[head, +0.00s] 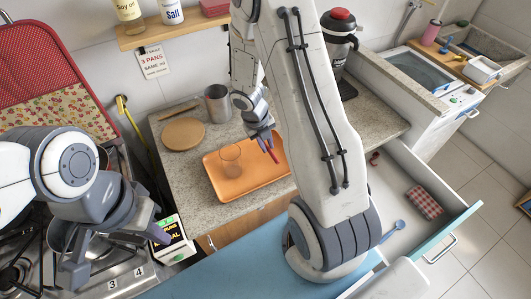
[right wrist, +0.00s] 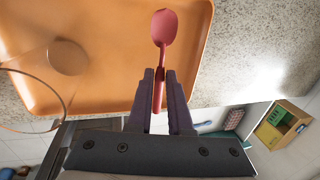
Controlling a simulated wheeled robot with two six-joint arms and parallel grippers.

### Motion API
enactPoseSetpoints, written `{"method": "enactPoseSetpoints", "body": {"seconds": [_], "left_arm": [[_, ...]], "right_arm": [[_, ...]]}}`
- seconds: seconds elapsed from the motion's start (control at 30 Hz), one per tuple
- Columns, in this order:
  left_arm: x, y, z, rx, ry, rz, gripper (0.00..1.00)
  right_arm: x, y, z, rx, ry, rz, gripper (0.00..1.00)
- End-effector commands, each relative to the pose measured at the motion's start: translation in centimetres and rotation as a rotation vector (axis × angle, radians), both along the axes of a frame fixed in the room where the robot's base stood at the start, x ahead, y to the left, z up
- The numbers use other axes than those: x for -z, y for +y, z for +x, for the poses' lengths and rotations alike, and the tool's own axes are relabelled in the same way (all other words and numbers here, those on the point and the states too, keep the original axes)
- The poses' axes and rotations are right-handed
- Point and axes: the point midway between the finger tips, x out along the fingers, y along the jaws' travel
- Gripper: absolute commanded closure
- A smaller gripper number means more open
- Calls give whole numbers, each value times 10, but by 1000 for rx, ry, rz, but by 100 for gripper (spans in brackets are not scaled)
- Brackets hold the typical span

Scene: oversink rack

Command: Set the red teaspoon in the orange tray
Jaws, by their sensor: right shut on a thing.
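The red teaspoon (right wrist: 165,28) is held by its handle between the fingers of my right gripper (right wrist: 160,76), with its bowl pointing away from the gripper. In the head view the spoon (head: 272,153) is over the right part of the orange tray (head: 238,189). I cannot tell whether it touches the tray. My right gripper (head: 265,140) is above the tray's far right side, partly hidden by my arm. My left gripper (head: 115,255) is open and empty over the stove area at the left.
A clear glass (head: 230,160) stands in the tray, left of the spoon. A round wooden board (head: 183,134) and metal cup (head: 217,103) are on the counter. At right, an open drawer (head: 405,180) holds a blue spoon (head: 394,230) and checked cloth (head: 425,203).

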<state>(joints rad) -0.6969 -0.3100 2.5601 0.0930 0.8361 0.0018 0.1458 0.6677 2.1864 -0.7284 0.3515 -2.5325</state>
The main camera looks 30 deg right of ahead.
Motion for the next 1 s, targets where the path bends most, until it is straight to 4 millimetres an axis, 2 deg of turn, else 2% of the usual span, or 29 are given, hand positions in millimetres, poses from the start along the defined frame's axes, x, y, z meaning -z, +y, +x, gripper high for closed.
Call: {"method": "enactPoseSetpoints", "body": {"seconds": [0.2, 0.3, 0.8, 0.83, 0.9, 1.0], "left_arm": [[14, 0, 0, 1, 0, 0, 100], [16, 0, 0, 1, 0, 0, 100], [20, 0, 0, 1, 0, 0, 100], [19, 0, 0, 1, 0, 0, 100], [19, 0, 0, 1, 0, 0, 100], [19, 0, 0, 1, 0, 0, 100]], "right_arm": [[32, 2, 1, -1, 2, 0, 100], [40, 2, 1, -2, -1, 0, 100], [48, 2, 1, -1, 0, 1, 100], [48, 2, 1, -1, 0, 1, 78], [47, 2, 1, -1, 0, 1, 52], [48, 3, 0, -2, 1, 3, 52]]}}
